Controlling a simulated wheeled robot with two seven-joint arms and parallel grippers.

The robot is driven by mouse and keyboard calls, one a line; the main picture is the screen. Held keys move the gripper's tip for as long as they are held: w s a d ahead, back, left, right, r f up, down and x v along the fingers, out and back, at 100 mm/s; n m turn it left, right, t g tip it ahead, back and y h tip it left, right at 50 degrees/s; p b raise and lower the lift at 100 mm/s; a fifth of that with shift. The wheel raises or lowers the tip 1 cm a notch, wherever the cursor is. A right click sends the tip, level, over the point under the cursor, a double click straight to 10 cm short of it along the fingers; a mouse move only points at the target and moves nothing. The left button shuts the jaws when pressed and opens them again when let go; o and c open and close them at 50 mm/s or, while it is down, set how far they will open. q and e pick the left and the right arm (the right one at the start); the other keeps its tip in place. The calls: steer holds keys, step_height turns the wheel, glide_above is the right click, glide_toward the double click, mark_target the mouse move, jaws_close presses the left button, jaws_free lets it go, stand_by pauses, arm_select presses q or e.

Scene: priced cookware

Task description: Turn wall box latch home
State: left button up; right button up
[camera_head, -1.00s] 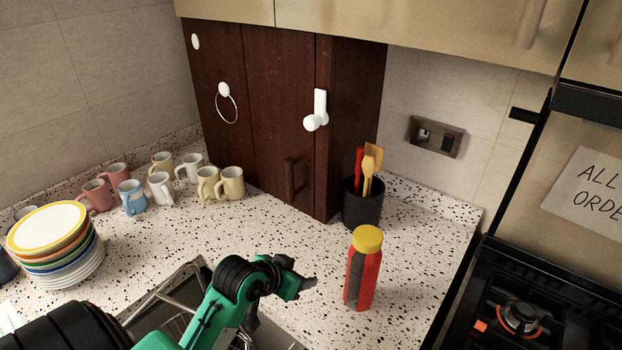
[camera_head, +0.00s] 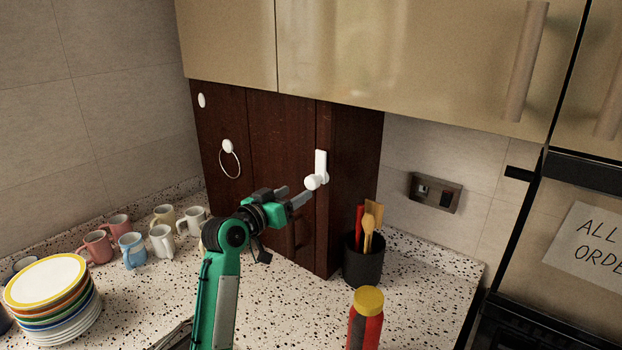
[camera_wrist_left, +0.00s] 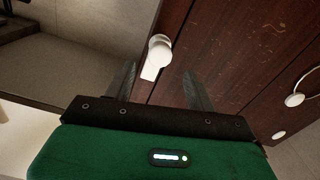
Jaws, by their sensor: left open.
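The wall box (camera_head: 281,150) is a tall dark-brown wooden cabinet under the upper cupboards. Its white latch (camera_head: 321,163) has an upright plate with a round knob at its lower end, near the box's front right edge. In the left wrist view the latch (camera_wrist_left: 158,55) shows beyond and between the fingertips. My left gripper (camera_head: 296,194) is open and empty, just below and left of the latch knob. The wrist view shows its two fingers (camera_wrist_left: 160,78) spread apart; I see no contact with the latch. My right gripper is not in view.
A white ring (camera_head: 230,160) hangs on the box front. A black utensil pot (camera_head: 362,264) and a red bottle (camera_head: 366,325) stand at right. Several mugs (camera_head: 131,250) and stacked plates (camera_head: 50,290) stand at left. The upper cupboard (camera_head: 400,60) overhangs the box.

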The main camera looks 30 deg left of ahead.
mark_target(309, 185)
arm_select(q)
steer(key=w, duration=0.2)
steer(key=w+p, duration=0.1)
steer(key=w, duration=0.1)
steer(key=w+p, duration=0.1)
steer(key=w, duration=0.1)
steer(key=shift+w+d+r, duration=0.1)
steer(key=shift+d, duration=0.15)
steer(key=shift+w+d, duration=0.1)
steer(key=shift+w, duration=0.6)
steer(key=shift+c, duration=0.3)
jaws_close()
steer(key=shift+w, duration=0.1)
